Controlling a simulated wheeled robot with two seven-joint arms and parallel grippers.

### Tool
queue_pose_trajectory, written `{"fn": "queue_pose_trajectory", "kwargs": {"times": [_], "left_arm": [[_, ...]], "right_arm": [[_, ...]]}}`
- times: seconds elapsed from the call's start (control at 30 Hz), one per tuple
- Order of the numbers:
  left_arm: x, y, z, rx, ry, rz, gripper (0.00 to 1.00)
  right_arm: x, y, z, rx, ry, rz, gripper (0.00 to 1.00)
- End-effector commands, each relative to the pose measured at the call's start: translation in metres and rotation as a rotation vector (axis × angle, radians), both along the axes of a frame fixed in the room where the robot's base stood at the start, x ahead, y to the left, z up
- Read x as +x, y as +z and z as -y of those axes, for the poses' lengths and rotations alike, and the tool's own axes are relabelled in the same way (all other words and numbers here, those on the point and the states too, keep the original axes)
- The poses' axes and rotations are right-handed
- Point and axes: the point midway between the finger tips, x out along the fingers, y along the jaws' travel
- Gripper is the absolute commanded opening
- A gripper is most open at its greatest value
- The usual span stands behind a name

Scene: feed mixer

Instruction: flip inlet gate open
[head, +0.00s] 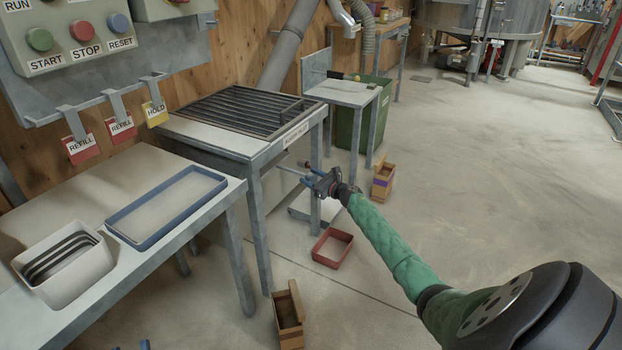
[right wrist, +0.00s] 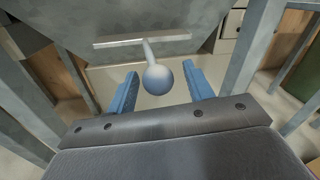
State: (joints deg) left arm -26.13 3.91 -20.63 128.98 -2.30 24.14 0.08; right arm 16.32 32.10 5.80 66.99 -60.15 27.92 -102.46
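The inlet table (head: 262,150) has a dark slatted grate (head: 245,110) on top and a label on its front edge. In the right wrist view, a lever with a pale ball knob (right wrist: 157,79) sticks out from a grey metal plate (right wrist: 145,42), seemingly the gate's handle. My right gripper (head: 310,174) is beside the inlet table's front leg, below its top. Its blue fingers (right wrist: 160,88) are open, one on each side of the knob, with a visible gap on both sides. Two blue tips of my left gripper (head: 130,347) show apart at the bottom edge.
A table at left holds a blue tray (head: 132,236) and a white bin (head: 38,290). A red tray (head: 332,258) and wooden boxes (head: 289,325) stand on the floor. A green bin (head: 371,130) is behind. The control box (head: 75,30) hangs on the wall. Floor at right is clear.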

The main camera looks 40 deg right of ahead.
Motion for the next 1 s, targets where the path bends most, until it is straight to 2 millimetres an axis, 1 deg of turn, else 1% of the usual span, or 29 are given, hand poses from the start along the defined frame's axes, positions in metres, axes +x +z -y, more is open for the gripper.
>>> {"fn": "queue_pose_trajectory", "kwargs": {"times": [0.17, 0.27, 0.37, 0.6, 0.73, 0.9, 1.0], "left_arm": [[0.000, 0.000, 0.000, 0.001, -0.001, 0.000, 0.36], [0.000, 0.000, 0.000, 0.002, -0.001, -0.004, 0.36], [0.002, -0.003, 0.001, 0.005, -0.002, -0.015, 0.36], [0.007, -0.021, 0.002, 0.019, -0.002, -0.065, 0.36], [0.008, -0.026, 0.002, 0.024, -0.002, -0.085, 0.36], [0.008, -0.028, 0.002, 0.025, -0.003, -0.093, 0.36], [0.008, -0.030, 0.002, 0.025, -0.003, -0.099, 0.36]], "right_arm": [[0.000, 0.000, 0.000, 0.000, 0.000, 0.001, 0.52], [-0.005, 0.000, 0.001, -0.001, 0.000, 0.000, 0.52], [-0.014, 0.000, 0.003, -0.001, 0.000, -0.001, 0.52], [-0.045, -0.001, 0.009, -0.001, 0.000, -0.001, 0.52], [-0.060, -0.001, 0.013, 0.000, -0.001, -0.001, 0.52], [-0.073, 0.000, 0.016, 0.000, -0.001, -0.001, 0.52], [-0.077, -0.001, 0.017, 0.000, -0.002, -0.001, 0.52]]}}
